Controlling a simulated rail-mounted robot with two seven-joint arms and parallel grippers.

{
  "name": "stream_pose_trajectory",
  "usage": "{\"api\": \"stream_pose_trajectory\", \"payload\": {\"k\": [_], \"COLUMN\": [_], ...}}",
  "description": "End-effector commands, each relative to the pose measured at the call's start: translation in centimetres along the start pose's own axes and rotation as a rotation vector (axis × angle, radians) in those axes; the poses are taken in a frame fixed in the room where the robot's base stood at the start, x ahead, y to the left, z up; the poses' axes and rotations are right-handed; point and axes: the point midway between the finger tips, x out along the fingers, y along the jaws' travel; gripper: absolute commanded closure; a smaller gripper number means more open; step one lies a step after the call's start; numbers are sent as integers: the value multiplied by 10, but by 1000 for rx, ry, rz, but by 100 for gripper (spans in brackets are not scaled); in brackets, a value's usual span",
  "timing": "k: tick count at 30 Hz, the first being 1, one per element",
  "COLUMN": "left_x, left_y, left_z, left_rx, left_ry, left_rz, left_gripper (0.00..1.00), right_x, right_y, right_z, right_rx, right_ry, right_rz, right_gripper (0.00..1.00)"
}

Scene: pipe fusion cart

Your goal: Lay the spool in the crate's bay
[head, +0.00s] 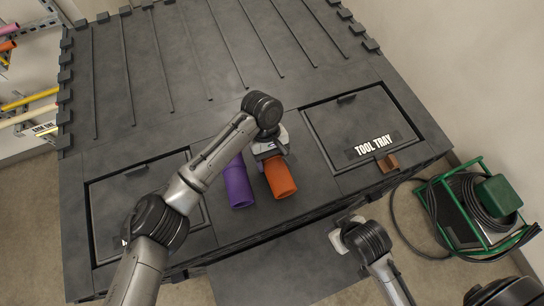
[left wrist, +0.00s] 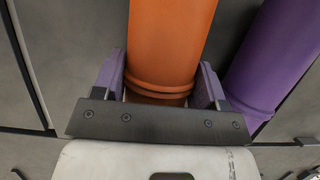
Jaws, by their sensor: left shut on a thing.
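An orange pipe piece (head: 280,176) lies near the front middle of the dark crate (head: 215,65). My left gripper (head: 268,152) is over its far end. In the left wrist view the two fingers stand on either side of the orange pipe (left wrist: 170,40), just beside its ridged collar, and are shut on it. A purple pipe piece (head: 237,184) lies beside it on the left, apart from the fingers; it also shows in the left wrist view (left wrist: 275,60). My right gripper (head: 347,227) is off the crate's front edge; its fingers are not clear. Which piece is called the spool is not marked.
Another panel lies at left, partly behind my arm. A green-framed unit with coiled cable (head: 470,215) stands right. A rack of coloured pipes (head: 25,100) stands left.

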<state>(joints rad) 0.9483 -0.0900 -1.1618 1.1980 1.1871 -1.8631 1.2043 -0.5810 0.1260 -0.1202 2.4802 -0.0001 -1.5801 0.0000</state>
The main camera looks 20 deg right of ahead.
Motion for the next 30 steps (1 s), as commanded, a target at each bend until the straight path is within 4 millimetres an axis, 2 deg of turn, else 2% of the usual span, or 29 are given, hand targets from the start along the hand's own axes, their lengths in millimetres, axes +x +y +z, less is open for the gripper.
{"api": "stream_pose_trajectory", "payload": {"k": [5, 6, 13, 22, 26, 30], "left_x": [2, 2, 2, 0, -14, -40], "left_y": [0, 0, 0, 0, 0, 1], "left_z": [0, -1, -1, 0, 0, 0], "left_rx": [1, 1, 0, 1, 1, 1], "left_ry": [-1, 0, 0, 2, 2, 3], "left_rz": [0, 0, 0, 0, 0, 2], "left_gripper": [64, 30, 9, 9, 9, 9], "right_x": [-2, -1, -1, 1, 3, 6], "right_y": [0, 0, 0, -2, -3, -3], "right_z": [0, 0, 0, 0, 0, 1], "right_rx": [-1, -1, 2, 8, 9, 9], "right_ry": [0, 0, 0, 1, 2, 2], "right_rz": [1, 1, -1, -6, -7, -7], "right_gripper": [57, 57, 57, 57, 57, 57]}}
